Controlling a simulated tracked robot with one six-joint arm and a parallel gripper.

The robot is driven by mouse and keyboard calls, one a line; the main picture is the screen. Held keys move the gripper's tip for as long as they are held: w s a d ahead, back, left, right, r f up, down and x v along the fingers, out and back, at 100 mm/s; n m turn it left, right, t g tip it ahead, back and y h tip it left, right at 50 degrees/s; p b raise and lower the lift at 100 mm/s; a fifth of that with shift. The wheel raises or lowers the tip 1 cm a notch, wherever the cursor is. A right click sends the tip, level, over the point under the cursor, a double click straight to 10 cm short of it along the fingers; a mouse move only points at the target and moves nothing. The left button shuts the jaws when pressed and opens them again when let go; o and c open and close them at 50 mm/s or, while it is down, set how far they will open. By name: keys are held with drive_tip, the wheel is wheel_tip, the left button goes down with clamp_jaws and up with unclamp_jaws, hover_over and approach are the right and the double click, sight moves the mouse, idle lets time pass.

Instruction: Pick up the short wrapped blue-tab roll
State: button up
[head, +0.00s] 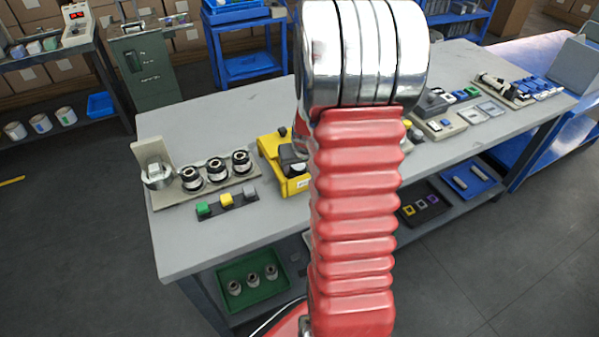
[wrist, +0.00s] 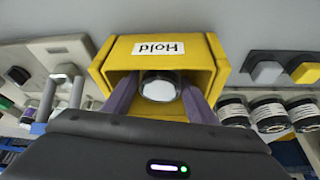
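No blue tab shows on this roll. White rolls stand on the lower left shelf, one with a blue mark (head: 40,123).
Left of the box are a rack of dark spools (head: 215,172) and a strip of green, yellow and grey buttons (head: 227,201). A green bin (head: 252,282) sits below. The bench's left front corner is clear.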

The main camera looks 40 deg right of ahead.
drive_tip(key=c, duration=0.8)
drive_tip(key=shift+c, duration=0.2)
wheel_tip(320, 180, up, 18)
idle(0.3)
idle(0.4)
